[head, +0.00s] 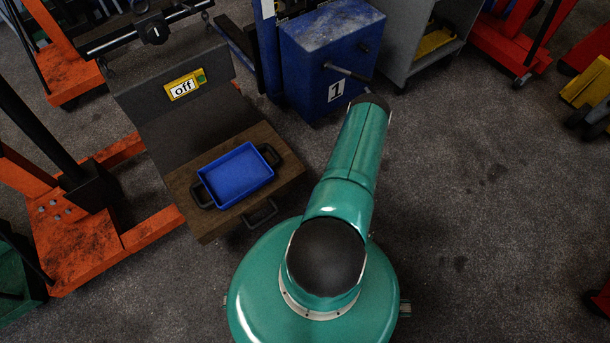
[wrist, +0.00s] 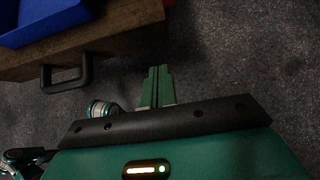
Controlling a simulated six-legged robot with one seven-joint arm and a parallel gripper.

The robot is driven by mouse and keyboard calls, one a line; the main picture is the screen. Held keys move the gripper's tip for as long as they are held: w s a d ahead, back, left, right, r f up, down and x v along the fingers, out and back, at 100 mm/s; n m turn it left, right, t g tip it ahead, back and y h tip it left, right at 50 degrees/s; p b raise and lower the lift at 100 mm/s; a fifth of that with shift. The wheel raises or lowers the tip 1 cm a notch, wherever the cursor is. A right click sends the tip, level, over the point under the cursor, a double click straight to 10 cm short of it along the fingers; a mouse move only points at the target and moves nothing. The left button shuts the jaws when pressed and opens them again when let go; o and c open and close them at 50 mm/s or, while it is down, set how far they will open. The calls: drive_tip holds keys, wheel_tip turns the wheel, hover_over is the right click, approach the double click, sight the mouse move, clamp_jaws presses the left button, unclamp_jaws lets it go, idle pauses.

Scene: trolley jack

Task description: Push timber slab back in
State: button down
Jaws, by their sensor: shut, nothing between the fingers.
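The timber slab (head: 217,154) is a thick brown wooden board standing out from the foot of a grey cabinet (head: 170,95). A blue tray (head: 236,177) lies on it between two black side handles. A black front handle (head: 262,214) is on its near edge. In the wrist view the slab (wrist: 125,25) and its front handle (wrist: 65,88) show at upper left. My gripper (wrist: 157,72) has its green fingers together, empty, over the floor to the right of the handle and apart from the slab. In the head view my gripper is out of sight.
An orange lifting frame (head: 85,240) stands left of the slab. A blue box marked 1 (head: 325,60) stands behind and right. A yellow "off" sign (head: 183,87) is on the cabinet. The grey floor (head: 480,200) to the right is mostly clear.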

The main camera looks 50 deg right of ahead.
sight(304, 173)
drive_tip(key=x, duration=0.4)
drive_tip(key=w+r+x, duration=0.1)
drive_tip(key=x, duration=0.6)
drive_tip(key=shift+w+d+r, duration=0.1)
drive_tip(key=shift+w+d, duration=0.3)
drive_tip(key=shift+w, duration=0.15)
drive_tip(key=shift+w+d, duration=0.1)
drive_tip(key=shift+w, duration=0.25)
drive_tip(key=shift+w, duration=0.1)
